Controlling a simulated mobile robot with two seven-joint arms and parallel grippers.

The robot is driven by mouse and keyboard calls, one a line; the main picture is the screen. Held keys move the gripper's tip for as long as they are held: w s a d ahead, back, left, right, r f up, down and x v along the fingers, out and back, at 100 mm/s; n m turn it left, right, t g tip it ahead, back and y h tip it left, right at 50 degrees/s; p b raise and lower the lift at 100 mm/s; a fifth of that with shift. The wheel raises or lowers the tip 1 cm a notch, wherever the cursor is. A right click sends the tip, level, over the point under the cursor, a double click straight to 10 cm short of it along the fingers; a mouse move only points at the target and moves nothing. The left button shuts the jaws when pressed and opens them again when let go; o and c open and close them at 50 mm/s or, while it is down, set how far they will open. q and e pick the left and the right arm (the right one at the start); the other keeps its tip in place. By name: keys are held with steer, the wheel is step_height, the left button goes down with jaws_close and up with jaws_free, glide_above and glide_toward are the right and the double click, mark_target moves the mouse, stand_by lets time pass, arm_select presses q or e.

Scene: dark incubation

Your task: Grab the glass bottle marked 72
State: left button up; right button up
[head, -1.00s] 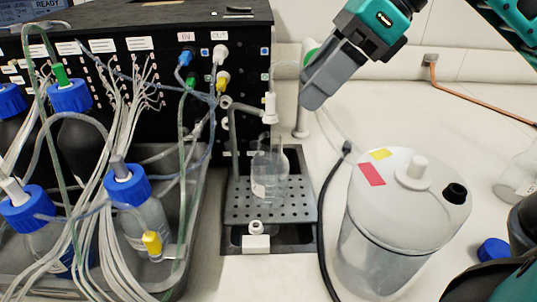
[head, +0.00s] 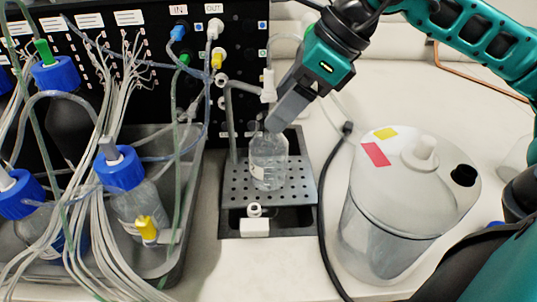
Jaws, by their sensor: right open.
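A small clear glass bottle (head: 267,165) stands upright on the perforated dark metal plate (head: 270,200) in the middle of the head view. It has a pale label on its side; I cannot read a number on it. My right gripper (head: 278,122) comes in from the upper right and points down and left. Its grey fingers are at the bottle's top, overlapping the neck in the picture; I cannot tell whether they touch it. The right gripper is open. The bottle's neck is partly hidden behind the fingers. My left gripper is not in view.
A large white-lidded container (head: 400,205) stands at the right, with a black hose (head: 326,215) beside it. A grey tray (head: 180,250) with blue-capped bottles and many tubes lies at the left. A white nozzle (head: 269,85) hangs close behind the gripper.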

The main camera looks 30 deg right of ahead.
steer(key=shift+x, duration=1.05)
jaws_close()
steer(key=shift+r, duration=0.1)
